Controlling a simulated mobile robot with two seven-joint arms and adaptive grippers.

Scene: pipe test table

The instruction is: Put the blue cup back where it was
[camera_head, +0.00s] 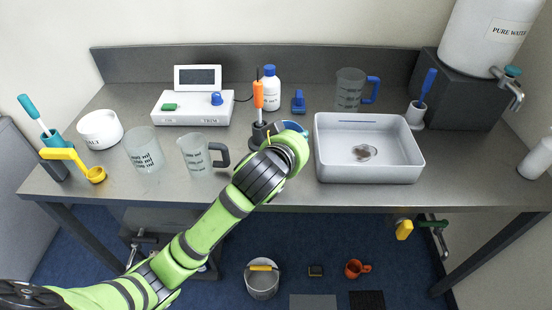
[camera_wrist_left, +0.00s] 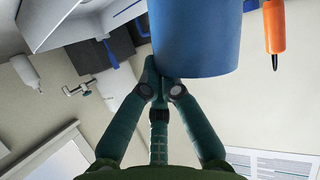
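The blue cup (camera_wrist_left: 195,35) fills the upper middle of the left wrist view, which looks upside down. My left gripper (camera_wrist_left: 162,80) has its fingers drawn together at the cup's near side. It looks shut on the cup, but the fingertips and any handle are hidden. In the head view, only part of the cup's rim (camera_head: 290,127) shows beyond my left wrist, left of the white basin. Whether the cup touches the table cannot be told. My right gripper is in neither view.
An orange-handled tool (camera_head: 258,95) stands close left of the cup. A white basin (camera_head: 413,133) is close right. A clear pitcher (camera_head: 194,154) and a beaker (camera_head: 146,153) stand left. A blue-capped bottle (camera_head: 270,90) and a small blue object (camera_head: 298,101) stand behind.

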